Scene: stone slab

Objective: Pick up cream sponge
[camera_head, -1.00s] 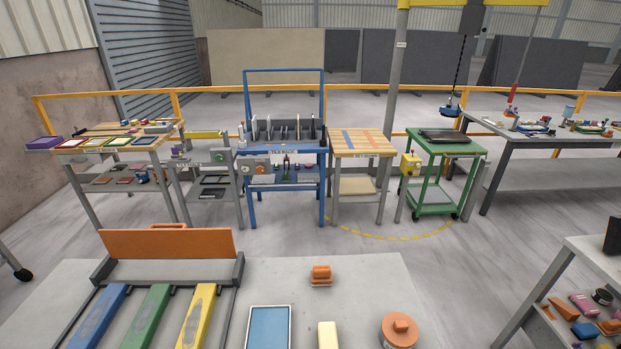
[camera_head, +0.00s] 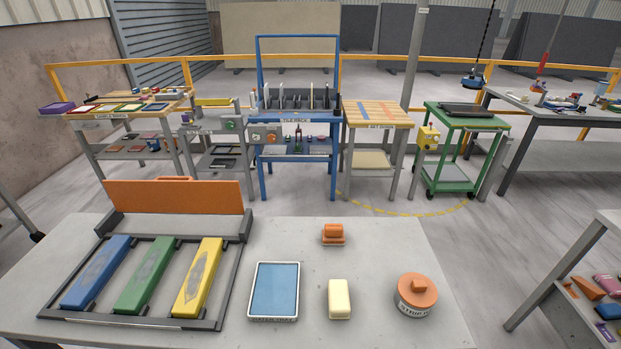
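The cream sponge (camera_head: 339,299) is a small pale yellow block lying on the grey table near its front edge. It lies between a white-rimmed tray with a blue inside (camera_head: 274,291) on its left and a round orange-lidded tub (camera_head: 416,293) on its right. Nothing covers it or touches it. Neither of my grippers is in view.
An orange block (camera_head: 333,234) sits behind the sponge on the grey table (camera_head: 390,249). A dark open case (camera_head: 236,264) with blue, green and yellow bars stands at the left. Bare tabletop surrounds the sponge. Workbenches and a green cart (camera_head: 464,150) stand farther back.

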